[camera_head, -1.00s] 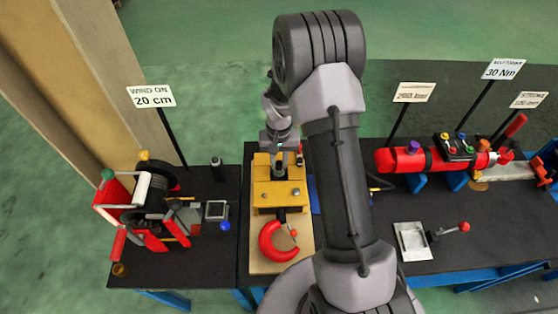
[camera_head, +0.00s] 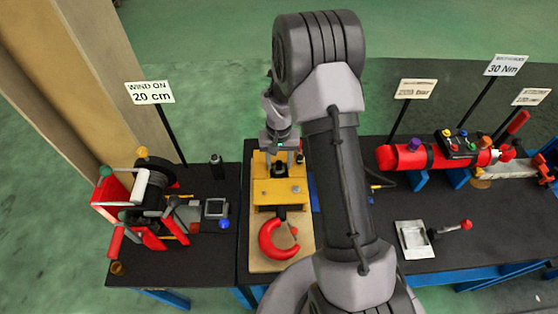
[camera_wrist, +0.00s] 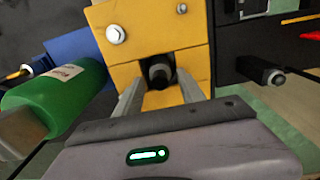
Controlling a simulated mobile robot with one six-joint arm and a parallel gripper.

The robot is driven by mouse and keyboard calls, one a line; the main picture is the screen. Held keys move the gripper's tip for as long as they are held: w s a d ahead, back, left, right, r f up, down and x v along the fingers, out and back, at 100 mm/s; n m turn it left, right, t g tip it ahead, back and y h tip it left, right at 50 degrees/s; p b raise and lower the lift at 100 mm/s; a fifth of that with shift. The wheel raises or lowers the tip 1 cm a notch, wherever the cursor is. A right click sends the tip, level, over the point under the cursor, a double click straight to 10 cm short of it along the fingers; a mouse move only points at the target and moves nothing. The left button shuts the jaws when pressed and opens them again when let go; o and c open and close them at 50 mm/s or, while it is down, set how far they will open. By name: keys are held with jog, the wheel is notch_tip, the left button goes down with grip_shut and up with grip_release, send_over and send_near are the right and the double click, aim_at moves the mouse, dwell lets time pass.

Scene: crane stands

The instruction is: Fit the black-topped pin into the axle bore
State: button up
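The yellow block (camera_head: 265,195) of the crane stand sits on a light board, with a red hook (camera_head: 270,245) in front of it. A black round top, apparently the pin's (camera_head: 280,169), shows at the block's rear part. In the wrist view the dark pin top (camera_wrist: 161,75) sits at a dark opening in the yellow block (camera_wrist: 150,30); its depth and the bore are hidden. My gripper (camera_wrist: 160,82) has a finger on each side of the pin top, with gaps visible. In the head view my gripper (camera_head: 283,150) is just above the block's rear, partly hidden.
A winch with red frame (camera_head: 125,210) and a dark upright cylinder (camera_head: 217,166) stand on the left table. A green bottle (camera_wrist: 65,95) lies close to my gripper's left in the wrist view. A red cylinder (camera_head: 405,157) and a metal tray (camera_head: 414,240) are on the right table.

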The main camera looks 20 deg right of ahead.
notch_tip(320, 180, up, 5)
jog(key=p, duration=0.3)
dwell(0.4)
